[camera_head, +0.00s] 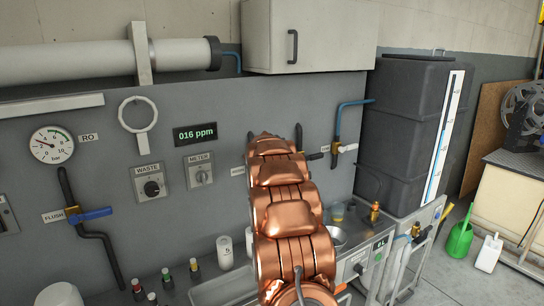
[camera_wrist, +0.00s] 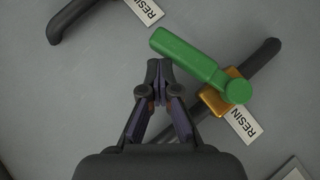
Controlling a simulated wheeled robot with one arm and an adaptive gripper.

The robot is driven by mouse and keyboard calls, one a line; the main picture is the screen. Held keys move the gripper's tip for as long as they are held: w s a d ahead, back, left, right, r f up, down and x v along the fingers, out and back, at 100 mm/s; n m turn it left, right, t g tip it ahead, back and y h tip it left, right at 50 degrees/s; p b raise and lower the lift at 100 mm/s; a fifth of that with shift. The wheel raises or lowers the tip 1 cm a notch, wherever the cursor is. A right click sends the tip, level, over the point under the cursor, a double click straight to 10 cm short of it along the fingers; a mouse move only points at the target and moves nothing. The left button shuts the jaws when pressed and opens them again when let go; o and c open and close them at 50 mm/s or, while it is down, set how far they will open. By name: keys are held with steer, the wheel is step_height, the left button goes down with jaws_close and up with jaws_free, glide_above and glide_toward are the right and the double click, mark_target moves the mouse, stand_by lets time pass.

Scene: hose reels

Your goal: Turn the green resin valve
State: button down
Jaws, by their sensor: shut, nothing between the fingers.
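The green resin valve handle (camera_wrist: 188,56) shows in the wrist view, right of and just beyond my fingertips. It runs from upper left to its pivot at lower right, on a brass valve body (camera_wrist: 218,98) set in a dark pipe (camera_wrist: 262,55). The handle lies slanted across the pipe line. My gripper (camera_wrist: 159,66) is shut and empty, its fingertips together close to the handle's free end; I cannot tell whether they touch it. In the head view my copper-coloured arm hides the resin valve and the gripper.
A RESIN label (camera_wrist: 243,122) sits beside the valve. Another dark pipe end (camera_wrist: 60,30) is at upper left.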

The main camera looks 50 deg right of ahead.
steer(key=shift+d+f, duration=0.1)
steer(key=shift+f, duration=0.05)
steer(key=shift+s+d+f+y, duration=0.1)
steer(key=shift+d+f+y, duration=0.1)
steer(key=shift+y, duration=0.2)
steer(key=shift+d+f+m+p, duration=0.1)
steer(key=shift+m+p, duration=0.3)
steer(key=shift+p, duration=0.05)
steer(key=shift+s+d+f, duration=0.1)
steer(key=shift+d+f, duration=0.05)
steer(key=shift+f, duration=0.1)
steer(key=shift+d+f+p, duration=0.2)
steer(key=shift+f+p, duration=0.1)
steer(key=shift+p, duration=0.25)
steer(key=shift+a+f, duration=0.1)
steer(key=shift+a+f+b, duration=0.4)
steer(key=shift+a+b, duration=0.3)
steer(key=shift+b, duration=0.5)
steer(key=shift+r, duration=0.1)
